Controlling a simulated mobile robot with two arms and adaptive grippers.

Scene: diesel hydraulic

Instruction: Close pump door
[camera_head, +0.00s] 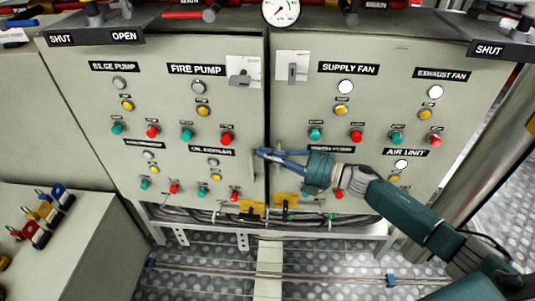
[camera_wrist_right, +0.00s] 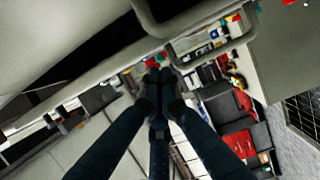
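The pump door (camera_head: 135,90) is the left grey panel of the cabinet in the head view, labelled bilge pump and fire pump, with lamps and buttons. It looks shut or nearly shut; a dark narrow gap runs along its right edge, and I cannot tell whether it is flush. My right gripper (camera_head: 262,154) reaches in from the right, across the fan door, with its tips at this gap. I cannot tell whether they touch the door. In the right wrist view the fingers (camera_wrist_right: 158,78) meet at their tips, with nothing visible between them. My left gripper is out of view.
The fan door (camera_head: 385,60) is the right panel beside the pump door. White latch plates (camera_head: 243,72) flank the gap near the top. A grey box with coloured valves (camera_head: 45,212) stands at lower left. Pipes (camera_head: 270,272) run along the metal floor.

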